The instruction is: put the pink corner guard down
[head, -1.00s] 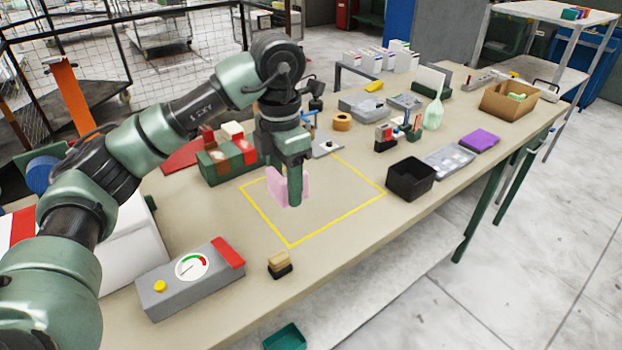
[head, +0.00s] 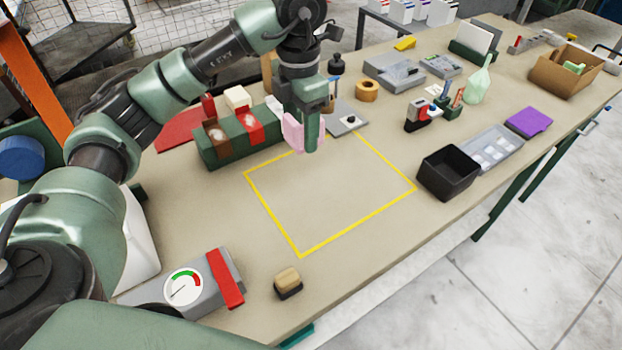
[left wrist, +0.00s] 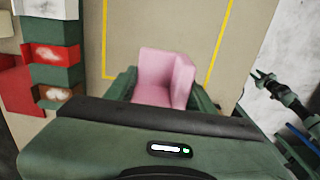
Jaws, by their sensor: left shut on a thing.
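The pink corner guard (head: 291,132) is held in my left gripper (head: 308,146), whose fingers are shut on it. In the head view they overlap the far-left edge of the yellow outline (head: 273,238) on the table. The guard's gap to the tabletop is hard to judge. In the left wrist view the L-shaped guard (left wrist: 163,72) sits between the dark green fingers, with the yellow lines behind it. A dark arm, probably mine on the right, shows at the right edge there; its gripper (left wrist: 258,77) is too small to read.
The outlined area is bare. A green block with red and brown parts (head: 228,138) stands close left of the gripper. A grey plate (head: 346,122) lies behind it. A black bin (head: 449,173) stands right, a gauge box (head: 190,285) and small brush-like block (head: 288,281) in front.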

